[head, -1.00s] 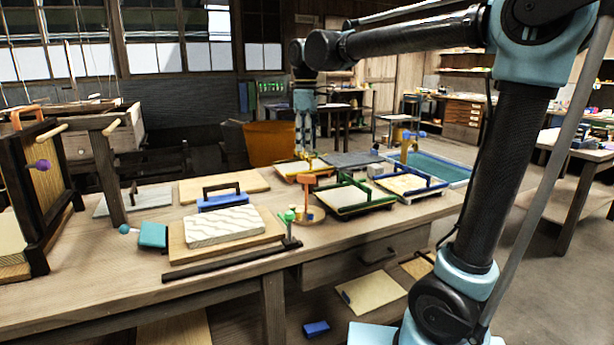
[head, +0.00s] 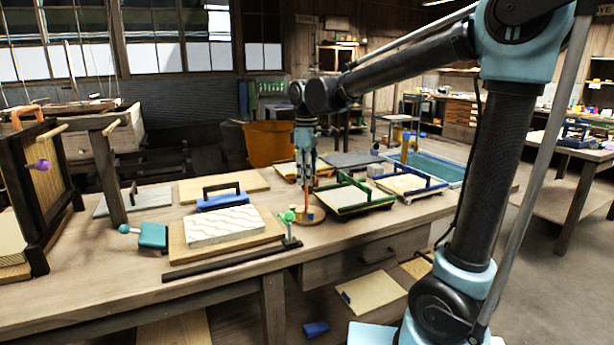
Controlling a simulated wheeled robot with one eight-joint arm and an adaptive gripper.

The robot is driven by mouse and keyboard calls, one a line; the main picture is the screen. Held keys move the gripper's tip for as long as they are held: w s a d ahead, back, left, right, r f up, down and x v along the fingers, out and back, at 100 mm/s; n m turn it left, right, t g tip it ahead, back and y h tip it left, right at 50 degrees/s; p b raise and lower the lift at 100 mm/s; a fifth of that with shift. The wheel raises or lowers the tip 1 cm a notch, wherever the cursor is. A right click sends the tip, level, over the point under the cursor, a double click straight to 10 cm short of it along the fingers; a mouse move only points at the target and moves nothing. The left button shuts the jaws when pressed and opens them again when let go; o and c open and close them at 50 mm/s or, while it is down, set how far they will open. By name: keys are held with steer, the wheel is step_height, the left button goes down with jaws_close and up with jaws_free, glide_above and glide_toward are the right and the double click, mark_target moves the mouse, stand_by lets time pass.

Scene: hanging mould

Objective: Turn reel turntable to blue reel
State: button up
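The reel turntable (head: 314,219) stands on the bench, a round tan base with an upright orange post (head: 309,188). A small blue patch shows beside the foot of the post, perhaps the blue reel (head: 311,211); it is too small to be sure. My gripper (head: 307,180) points down at the upper part of the turntable and hides its orange top. Whether it touches the top, and whether its fingers are open or shut, cannot be told.
A green-headed post (head: 289,217) stands close left of the turntable, by a carved white block (head: 222,225) on a board. A green-handled frame (head: 345,197) is close on the right, with a blue-handled one (head: 410,184) beyond.

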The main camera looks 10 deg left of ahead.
jaws_close()
steer(key=m, duration=0.5)
steer(key=shift+w+m, duration=0.1)
steer(key=shift+m, duration=2.3)
jaws_free()
